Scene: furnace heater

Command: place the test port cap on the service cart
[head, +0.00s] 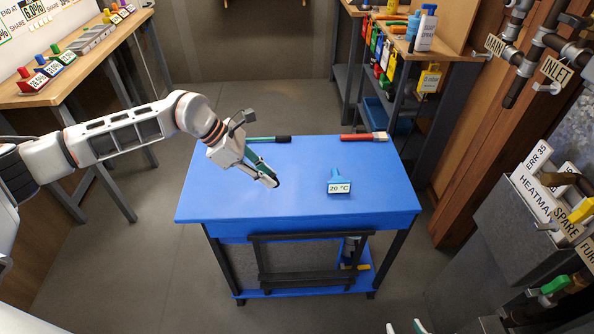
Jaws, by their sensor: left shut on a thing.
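The service cart (300,205) is the blue-topped cart in the middle of the head view. My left gripper (270,181) reaches in from the left, low over the left half of the cart top. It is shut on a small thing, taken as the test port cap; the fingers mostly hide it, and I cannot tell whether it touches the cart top. My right gripper (405,327) shows only as two separated fingertips at the bottom edge, apart from the cart.
On the cart top are a blue tag reading 20 °C (339,187), a red-handled tool (363,136) and a green-and-black tool (268,139). The front of the top is clear. Furnace pipes and a grey cabinet (480,220) stand at right; a workbench (65,85) is at left.

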